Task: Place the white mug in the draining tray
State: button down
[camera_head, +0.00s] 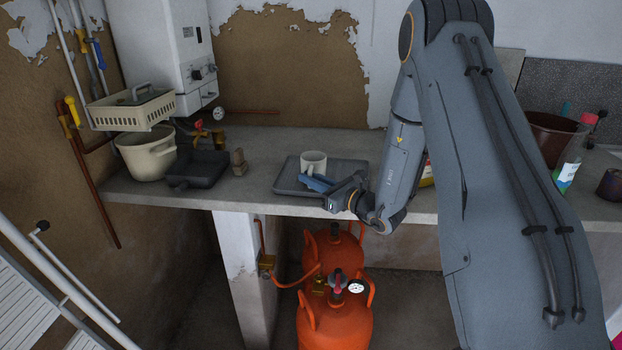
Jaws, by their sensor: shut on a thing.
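The white mug (313,160) is upright over the grey draining tray (350,166), near the tray's left half. I cannot tell whether its base rests fully on the tray. My gripper (316,180) reaches in from the right, low over the tray's front edge, with its blue fingers at the front of the mug. It is shut on the mug. The fingers hide the mug's lower front and part of the tray.
A dark square pan (198,168), a small wooden block (239,162) and a cream pot (147,152) stand left of the tray. A brown bucket (551,135) and a bottle (568,172) stand right. Orange gas cylinders (335,325) are below the counter (260,192).

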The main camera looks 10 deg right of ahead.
jog(key=shift+f, duration=0.1)
jog(key=c, duration=1.8)
grip_release()
